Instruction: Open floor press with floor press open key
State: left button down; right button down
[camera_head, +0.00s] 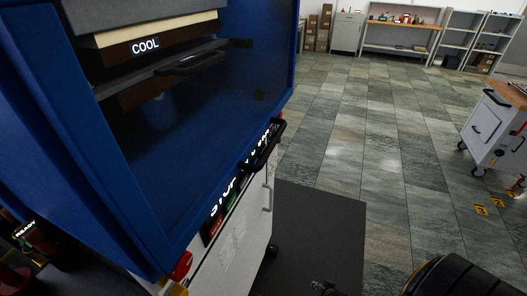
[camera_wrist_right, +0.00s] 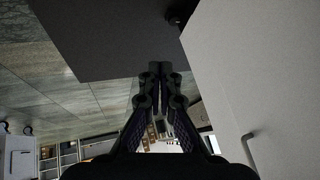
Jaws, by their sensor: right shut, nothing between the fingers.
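The floor press (camera_head: 170,130) is a large blue cabinet on a white base at the left of the head view, with a "COOL" sign inside. A slanted key panel (camera_head: 222,197) with lit lettering and coloured keys runs along its front edge. I see it at a steep angle, so I cannot tell which key is the open key. My right gripper (camera_head: 325,288) barely shows at the bottom edge of the head view, apart from the panel. In the right wrist view the right gripper (camera_wrist_right: 156,75) is shut and empty. My left gripper is not in view.
A black handle (camera_head: 264,150) juts from the press front. A red knob (camera_head: 181,265) is at its near corner. A dark mat (camera_head: 320,235) lies on the tiled floor beside it. A white wheeled cart (camera_head: 492,130) stands at the right.

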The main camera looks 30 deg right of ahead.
jog(key=w+d+r+m+t, duration=0.4)
jog(key=w+r+m, duration=0.2)
jog(key=w+r, duration=0.75)
jog(key=w+r+m+t, duration=0.2)
jog(key=w+r+m, duration=0.1)
jog(key=r, duration=0.8)
jog(key=w+a+r+m+t+p, duration=0.1)
jog(key=w+r+m+t, duration=0.2)
jog(key=r+m, duration=0.3)
jog(key=w+r+m+t+p, duration=0.1)
jog(key=w+r+m, duration=0.3)
jog(key=r, duration=1.2)
jog(key=shift+w+a+t, duration=0.3)
jog(key=shift+w+t, duration=0.2)
jog(key=shift+t, duration=0.4)
jog(key=w+a, duration=0.5)
jog(key=w, duration=0.1)
jog(key=shift+w+a+p, duration=0.35)
jog(key=shift+a, duration=0.05)
jog(key=shift+w+a, duration=0.1)
jog(key=shift+w+a, duration=0.15)
jog(key=shift+w, duration=0.05)
